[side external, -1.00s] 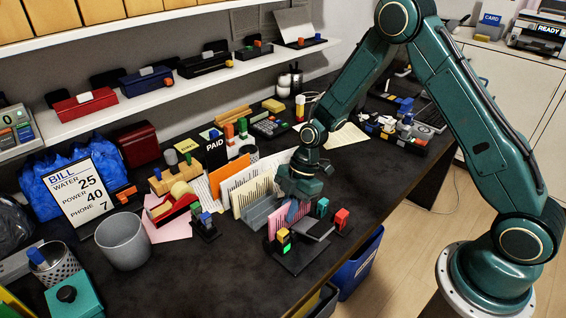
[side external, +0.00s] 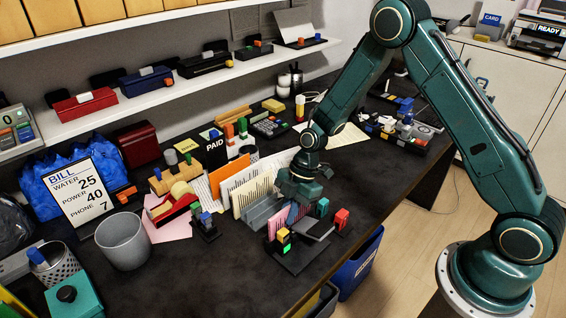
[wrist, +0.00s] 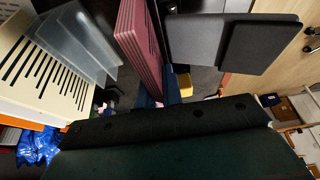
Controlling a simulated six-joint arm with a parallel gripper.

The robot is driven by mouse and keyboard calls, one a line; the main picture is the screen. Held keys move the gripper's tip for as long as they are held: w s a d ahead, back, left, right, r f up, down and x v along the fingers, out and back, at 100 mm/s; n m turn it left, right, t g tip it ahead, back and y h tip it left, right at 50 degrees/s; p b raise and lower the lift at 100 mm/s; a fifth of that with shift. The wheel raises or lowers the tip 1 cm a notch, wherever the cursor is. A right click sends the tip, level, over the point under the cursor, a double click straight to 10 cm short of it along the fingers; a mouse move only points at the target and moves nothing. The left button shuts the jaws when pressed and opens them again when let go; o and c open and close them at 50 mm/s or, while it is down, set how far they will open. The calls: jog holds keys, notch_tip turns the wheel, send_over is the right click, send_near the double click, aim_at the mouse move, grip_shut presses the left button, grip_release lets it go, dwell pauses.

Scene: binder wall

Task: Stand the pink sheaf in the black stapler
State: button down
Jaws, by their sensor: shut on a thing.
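The pink sheaf (side external: 277,224) stands on edge beneath my gripper (side external: 295,211). In the wrist view the sheaf (wrist: 137,38) shows as pink ridged edges, with my blue fingers (wrist: 158,96) shut on its near end. The black stapler (side external: 296,257) sits on the dark desk, with a flat dark plate (side external: 319,228) on its right side. The plate also shows in the wrist view (wrist: 228,45), right of the sheaf and apart from it. The sheaf is upright over or in the stapler. I cannot tell whether its lower edge touches the base, because that edge is hidden.
A grey slotted rack (side external: 258,214) and cream sheets (side external: 247,195) stand close on the left. Red (side external: 341,217) and teal (side external: 322,207) blocks stand close on the right. A tape dispenser (side external: 174,207) is farther left.

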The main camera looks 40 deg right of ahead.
jog(key=c, duration=1.5)
grip_release()
jog(key=shift+s, duration=0.1)
jog(key=shift+r, duration=0.1)
jog(key=v, duration=1.3)
jog(key=shift+d+r, duration=0.2)
jog(key=shift+r, duration=0.1)
